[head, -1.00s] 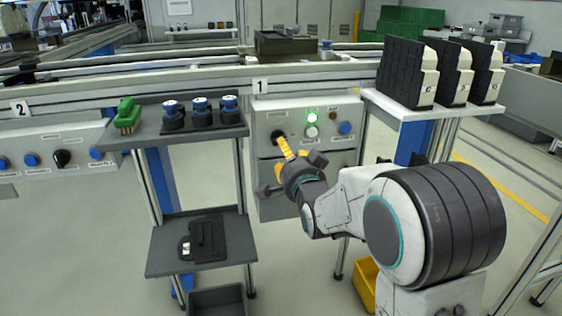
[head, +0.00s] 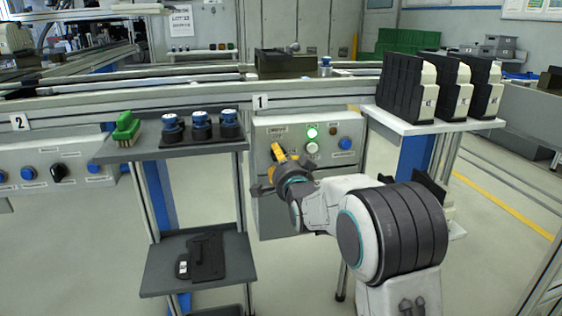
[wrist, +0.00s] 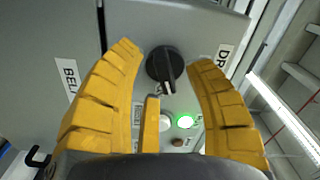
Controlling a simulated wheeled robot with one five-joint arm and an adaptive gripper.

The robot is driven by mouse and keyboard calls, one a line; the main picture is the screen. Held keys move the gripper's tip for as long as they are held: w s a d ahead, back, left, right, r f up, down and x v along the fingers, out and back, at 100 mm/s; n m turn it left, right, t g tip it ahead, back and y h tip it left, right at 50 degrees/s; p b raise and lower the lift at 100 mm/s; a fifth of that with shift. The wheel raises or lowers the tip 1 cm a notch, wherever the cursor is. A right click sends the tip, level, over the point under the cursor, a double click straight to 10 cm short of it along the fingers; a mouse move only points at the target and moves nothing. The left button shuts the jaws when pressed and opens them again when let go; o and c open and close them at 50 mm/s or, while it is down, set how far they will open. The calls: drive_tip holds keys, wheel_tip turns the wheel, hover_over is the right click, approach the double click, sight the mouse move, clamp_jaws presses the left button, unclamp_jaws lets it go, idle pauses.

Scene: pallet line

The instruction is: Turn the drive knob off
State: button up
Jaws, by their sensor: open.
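The drive knob is a round black rotary knob (wrist: 165,66) with a pale pointer mark, on a grey control panel (wrist: 215,35) beside a partly cut-off label starting "DR". In the wrist view my gripper (wrist: 166,55) is open, with one yellow finger on each side of the knob and a narrow yellow finger below it. I cannot tell whether any finger touches it. In the head view my gripper (head: 277,152) is at the left of panel 1 (head: 345,160) and hides the knob. A green lamp (head: 312,133) on the panel is lit.
A white button (head: 312,149), a blue button (head: 345,144) and a dark red lamp (head: 333,131) are right of my gripper. A shelf with blue-topped parts (head: 200,121) and a green brush (head: 126,126) is at left. Black-and-white units (head: 450,88) stand on the right shelf.

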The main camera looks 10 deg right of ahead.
drive_tip(key=shift+o, duration=0.4)
drive_tip(key=shift+w, duration=0.15)
clamp_jaws()
